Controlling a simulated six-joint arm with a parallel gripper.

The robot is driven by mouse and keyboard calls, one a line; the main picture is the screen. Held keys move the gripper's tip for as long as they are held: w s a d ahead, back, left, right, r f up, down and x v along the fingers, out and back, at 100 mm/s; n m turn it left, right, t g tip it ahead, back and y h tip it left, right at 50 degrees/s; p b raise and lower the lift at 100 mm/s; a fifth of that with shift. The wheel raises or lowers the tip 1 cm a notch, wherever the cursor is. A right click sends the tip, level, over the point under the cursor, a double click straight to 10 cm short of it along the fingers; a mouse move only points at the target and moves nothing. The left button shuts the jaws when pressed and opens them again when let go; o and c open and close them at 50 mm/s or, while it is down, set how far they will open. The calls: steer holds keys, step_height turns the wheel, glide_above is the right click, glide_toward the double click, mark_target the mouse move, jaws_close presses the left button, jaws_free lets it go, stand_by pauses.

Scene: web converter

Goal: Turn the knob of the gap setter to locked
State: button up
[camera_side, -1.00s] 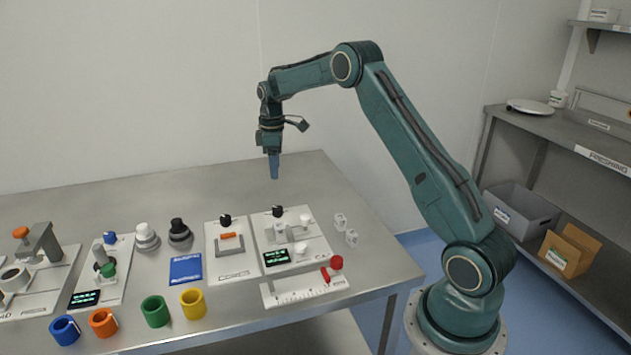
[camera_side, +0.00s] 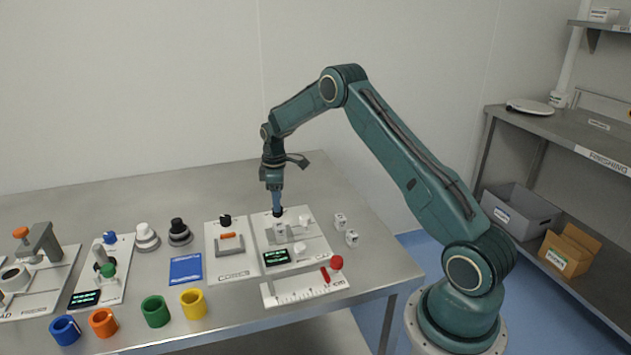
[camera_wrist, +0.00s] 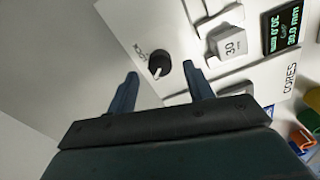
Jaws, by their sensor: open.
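The gap setter looks to be the white panel (camera_side: 313,250) with a green-lit display (camera_side: 277,257), which reads 30.0 mm in the wrist view (camera_wrist: 284,27). Its black knob (camera_side: 278,212) is at the panel's back edge. My gripper (camera_side: 277,207) points down right at the knob. Its two blue fingers (camera_wrist: 161,72) are open, one on each side of the knob in the wrist view; I cannot tell whether they touch it.
A white block marked 30 (camera_wrist: 229,44) sits on the panel near the knob. Small white blocks (camera_side: 341,220) lie to the right. A ruler strip (camera_side: 300,289) lies in front. The table behind is clear.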

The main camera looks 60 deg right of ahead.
steer(key=shift+f, duration=1.5)
steer(key=shift+c, duration=0.2)
steer(key=c, duration=0.9)
